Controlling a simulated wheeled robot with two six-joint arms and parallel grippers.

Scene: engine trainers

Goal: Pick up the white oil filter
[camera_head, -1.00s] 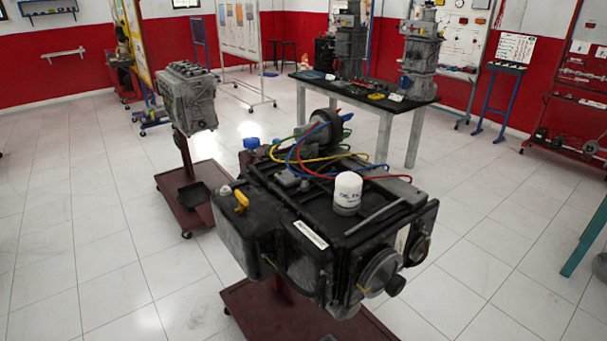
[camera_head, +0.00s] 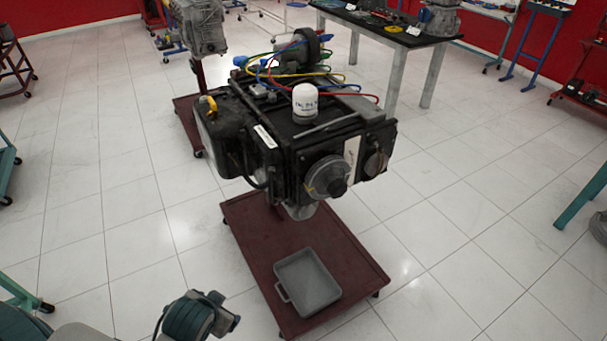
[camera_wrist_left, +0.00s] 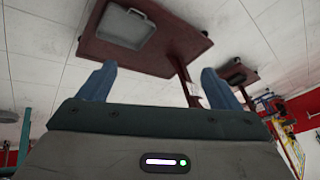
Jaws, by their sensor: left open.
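The white oil filter (camera_head: 305,104) stands upright on top of the dark engine (camera_head: 285,140), in the upper middle of the head view, with dark lettering on its side. Nothing of mine touches it. Part of my left arm (camera_head: 195,318) shows at the bottom left of the head view, well below and left of the engine; its fingertips are not clear there. In the left wrist view my left gripper (camera_wrist_left: 157,85) has two blue fingers wide apart with nothing between them. The filter is not seen in that view. My right gripper is in neither view.
The engine rests on a red wheeled stand (camera_head: 245,235) with a grey tray (camera_head: 308,283) on its base. The tray also shows in the left wrist view (camera_wrist_left: 122,28). Coloured hoses (camera_head: 290,70) lie behind the filter. A dark table (camera_head: 385,27) stands behind. Tiled floor is free around the stand.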

